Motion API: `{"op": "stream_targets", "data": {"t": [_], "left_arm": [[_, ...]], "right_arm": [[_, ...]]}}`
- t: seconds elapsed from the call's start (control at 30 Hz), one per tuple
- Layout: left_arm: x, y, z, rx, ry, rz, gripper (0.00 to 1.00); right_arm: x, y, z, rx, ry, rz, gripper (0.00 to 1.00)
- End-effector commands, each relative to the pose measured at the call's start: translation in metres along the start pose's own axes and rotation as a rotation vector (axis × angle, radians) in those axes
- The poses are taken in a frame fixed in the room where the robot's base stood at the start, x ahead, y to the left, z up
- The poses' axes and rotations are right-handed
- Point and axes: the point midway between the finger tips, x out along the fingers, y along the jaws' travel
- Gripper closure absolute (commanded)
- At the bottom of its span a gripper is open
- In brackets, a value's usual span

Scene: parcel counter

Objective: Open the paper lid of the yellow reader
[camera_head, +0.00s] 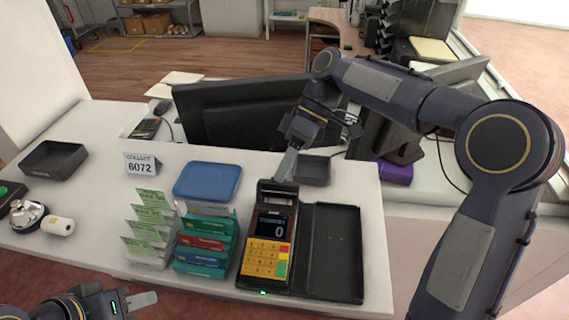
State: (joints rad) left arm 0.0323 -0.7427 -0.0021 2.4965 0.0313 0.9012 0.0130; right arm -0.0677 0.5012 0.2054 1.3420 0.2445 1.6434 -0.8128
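The reader (264,259) with the yellow keypad stands near the front edge of the white counter, its dark screen showing 0. At its far end is a dark paper lid (278,187), which looks tilted up, with a pale strip just below it; how far it is open is hard to tell. My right gripper (286,167) reaches down from the back right, its fingers at or just above the lid's far edge; contact cannot be told. My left gripper (142,300) is low at the left, off the counter's front edge, away from the reader. Finger gaps are not clear on either gripper.
A black open case (333,252) lies right of the reader. Racks of green, red and blue cards (204,243) and pale green slips (148,215) stand left, with a blue tray (207,181) behind. A monitor (243,112) and small dark tray (312,170) are behind the reader.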

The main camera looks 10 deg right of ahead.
Motion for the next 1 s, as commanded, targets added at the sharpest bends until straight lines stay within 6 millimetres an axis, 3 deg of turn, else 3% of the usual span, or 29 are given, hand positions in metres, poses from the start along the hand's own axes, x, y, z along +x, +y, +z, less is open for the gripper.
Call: {"op": "stream_targets", "data": {"t": [0.17, 0.3, 0.37, 0.67, 1.0], "left_arm": [[0.000, 0.000, 0.000, 0.000, 0.000, 0.000, 0.64], [0.000, 0.000, 0.000, 0.000, 0.000, 0.000, 0.64], [0.000, 0.000, 0.000, 0.000, 0.000, 0.000, 0.64], [0.000, 0.000, 0.000, 0.000, 0.000, 0.000, 0.64], [-0.004, 0.002, -0.002, 0.000, 0.000, 0.000, 0.64]], "right_arm": [[0.000, 0.000, 0.000, 0.000, 0.000, 0.001, 1.00], [0.000, 0.000, 0.000, 0.000, 0.000, 0.001, 0.80], [0.000, 0.000, 0.000, 0.000, 0.000, 0.001, 0.75], [-0.003, 0.000, 0.000, 0.000, 0.001, 0.002, 0.75], [-0.056, 0.000, -0.001, -0.001, 0.003, 0.003, 0.75]]}}
